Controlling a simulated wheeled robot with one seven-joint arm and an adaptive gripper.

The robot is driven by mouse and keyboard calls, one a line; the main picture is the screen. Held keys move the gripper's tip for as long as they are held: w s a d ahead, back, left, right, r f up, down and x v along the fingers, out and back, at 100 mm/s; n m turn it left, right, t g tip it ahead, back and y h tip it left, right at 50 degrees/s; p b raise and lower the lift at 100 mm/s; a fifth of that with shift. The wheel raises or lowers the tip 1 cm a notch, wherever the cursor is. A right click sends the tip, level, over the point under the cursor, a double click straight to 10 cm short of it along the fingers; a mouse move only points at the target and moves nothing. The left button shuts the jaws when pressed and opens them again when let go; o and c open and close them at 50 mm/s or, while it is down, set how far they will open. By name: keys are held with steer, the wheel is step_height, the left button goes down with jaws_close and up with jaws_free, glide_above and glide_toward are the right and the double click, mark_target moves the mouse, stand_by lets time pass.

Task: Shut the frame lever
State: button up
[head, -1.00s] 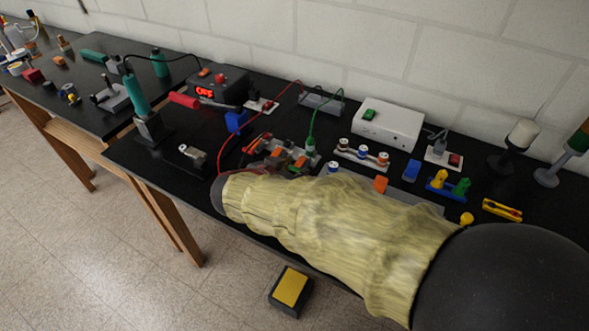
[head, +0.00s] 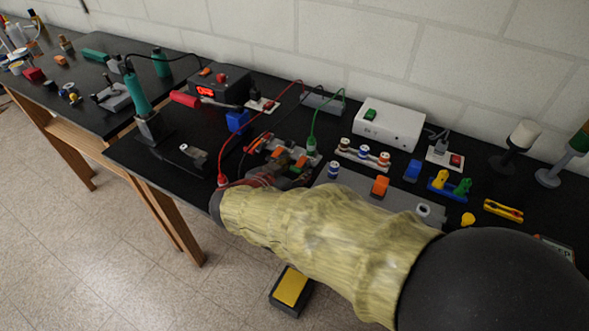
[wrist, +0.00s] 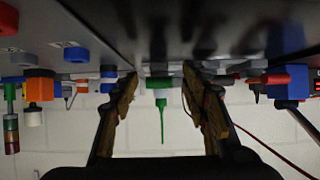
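A grey metal frame (head: 262,142) with orange levers (head: 278,153) stands near the front of the black bench, left of centre in the head view. I cannot tell which orange part is the frame lever or whether it is open. My gripper is mostly hidden behind my yellow-sleeved arm there, close to the frame's near side. In the wrist view, which is upside down, my gripper (wrist: 160,76) is open, its two fingers wide apart. A green plug (wrist: 160,84) with a thin tip shows beyond and between the fingers, with no visible contact.
A grey panel (head: 345,190) with an orange block (head: 380,186) lies right of the frame. Spools (head: 364,154) and a white box (head: 390,124) stand behind it. Red leads (head: 232,147) run left of the frame. A soldering stand (head: 150,128) is further left.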

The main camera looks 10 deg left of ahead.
steer(key=shift+o, duration=0.7)
steer(key=v, duration=1.2)
